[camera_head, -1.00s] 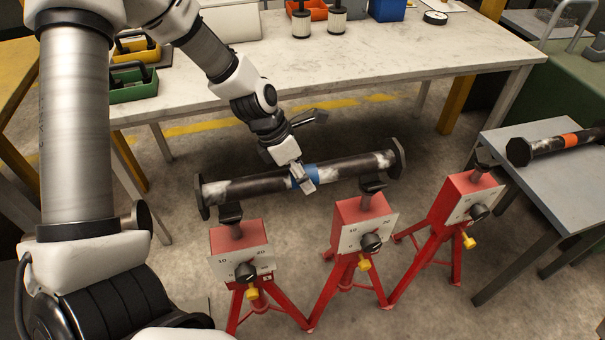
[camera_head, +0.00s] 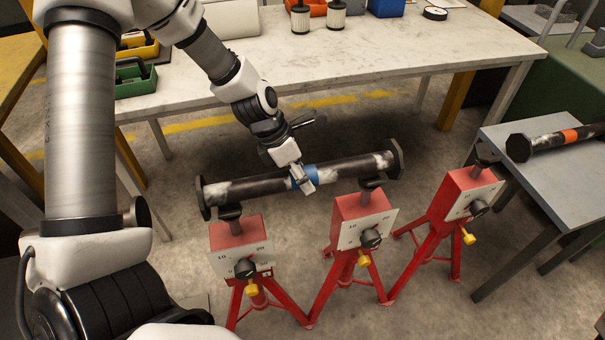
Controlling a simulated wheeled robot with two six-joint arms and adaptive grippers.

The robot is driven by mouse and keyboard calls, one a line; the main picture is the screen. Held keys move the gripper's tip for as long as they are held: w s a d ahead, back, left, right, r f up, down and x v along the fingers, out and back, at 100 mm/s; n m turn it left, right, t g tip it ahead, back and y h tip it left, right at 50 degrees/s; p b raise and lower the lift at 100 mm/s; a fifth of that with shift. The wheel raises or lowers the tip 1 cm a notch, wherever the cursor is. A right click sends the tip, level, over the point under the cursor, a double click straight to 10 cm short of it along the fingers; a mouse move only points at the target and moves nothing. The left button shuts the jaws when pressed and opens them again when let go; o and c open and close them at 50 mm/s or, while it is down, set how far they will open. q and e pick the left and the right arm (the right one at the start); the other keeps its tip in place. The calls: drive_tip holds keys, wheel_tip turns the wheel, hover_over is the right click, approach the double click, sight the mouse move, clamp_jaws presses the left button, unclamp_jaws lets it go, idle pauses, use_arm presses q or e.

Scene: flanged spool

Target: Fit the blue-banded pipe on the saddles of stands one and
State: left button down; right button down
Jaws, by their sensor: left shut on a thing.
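The blue-banded pipe (camera_head: 258,187) is dark with pale worn patches and has a flange at each end. My left gripper (camera_head: 303,178) is shut on it at the blue band, near its middle. The pipe lies across the tops of the left red stand (camera_head: 238,236) and the middle red stand (camera_head: 362,209). Its underside is at the saddles (camera_head: 230,212); I cannot tell whether it fully touches them. The right red stand (camera_head: 463,194) has an empty saddle. My right gripper is not in view.
An orange-banded pipe (camera_head: 555,143) lies on a grey table (camera_head: 535,170) at the right. A long pale workbench (camera_head: 400,50) with trays (camera_head: 135,82) and small parts stands behind. Floor between bench and stands is clear.

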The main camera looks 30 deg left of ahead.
use_arm(q)
drive_tip(key=shift+f+b, duration=0.6)
drive_tip(key=shift+f, duration=0.45)
drive_tip(key=shift+c, duration=2.1)
unclamp_jaws()
drive_tip(key=v, duration=1.2)
